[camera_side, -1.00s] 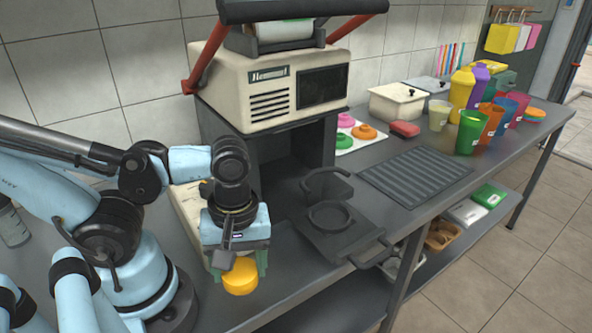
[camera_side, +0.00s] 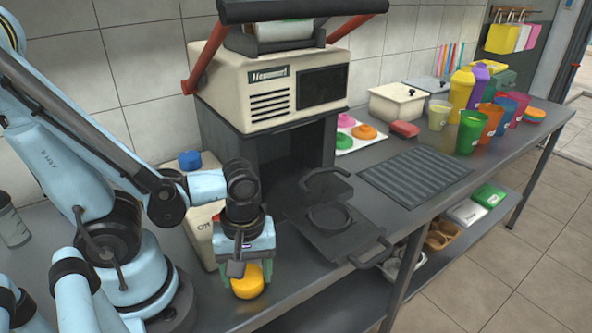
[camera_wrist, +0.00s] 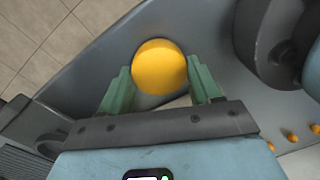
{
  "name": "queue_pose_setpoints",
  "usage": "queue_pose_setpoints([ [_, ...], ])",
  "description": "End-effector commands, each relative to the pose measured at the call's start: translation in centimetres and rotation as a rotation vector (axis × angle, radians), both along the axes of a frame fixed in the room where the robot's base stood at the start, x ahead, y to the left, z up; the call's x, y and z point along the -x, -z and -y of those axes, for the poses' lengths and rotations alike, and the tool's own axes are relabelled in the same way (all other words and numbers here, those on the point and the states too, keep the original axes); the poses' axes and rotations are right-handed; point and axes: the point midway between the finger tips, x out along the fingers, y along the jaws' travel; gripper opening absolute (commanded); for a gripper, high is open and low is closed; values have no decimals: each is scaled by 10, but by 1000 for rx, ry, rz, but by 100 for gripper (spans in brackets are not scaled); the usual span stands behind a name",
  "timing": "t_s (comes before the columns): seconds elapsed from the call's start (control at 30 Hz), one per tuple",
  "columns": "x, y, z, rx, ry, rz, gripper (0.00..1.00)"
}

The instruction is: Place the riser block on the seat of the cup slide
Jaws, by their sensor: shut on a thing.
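The riser block looks to be the yellow round block (camera_side: 248,281), low in the side view near the table's front edge. My gripper (camera_side: 248,272) is shut on it, with green fingers on either side. In the wrist view the yellow block (camera_wrist: 160,66) sits between the two green fingertips (camera_wrist: 160,85). I cannot tell whether it touches the table. The cup slide (camera_side: 345,238) is the dark tray to the right of my gripper, pulled out before the press. Its seat (camera_side: 330,217) is a round ring with nothing on it; a curved holder stands behind.
The press (camera_side: 270,90) stands behind the slide, its bay open. A cream box with a blue button (camera_side: 190,160) stands behind my gripper. A ribbed drain mat (camera_side: 415,177) lies right of the slide. Several coloured cups stand farther right. The slide's handle (camera_side: 372,253) juts over the front edge.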

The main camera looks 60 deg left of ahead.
Motion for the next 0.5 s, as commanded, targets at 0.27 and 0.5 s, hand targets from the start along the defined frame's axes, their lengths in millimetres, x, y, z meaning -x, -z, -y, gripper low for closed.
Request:
queue_pose_setpoints([
  [0.27, 1, 2, 0, 0, 0, 0, 32],
  [0.5, 0, 6, 0, 0, 0, 0, 32],
])
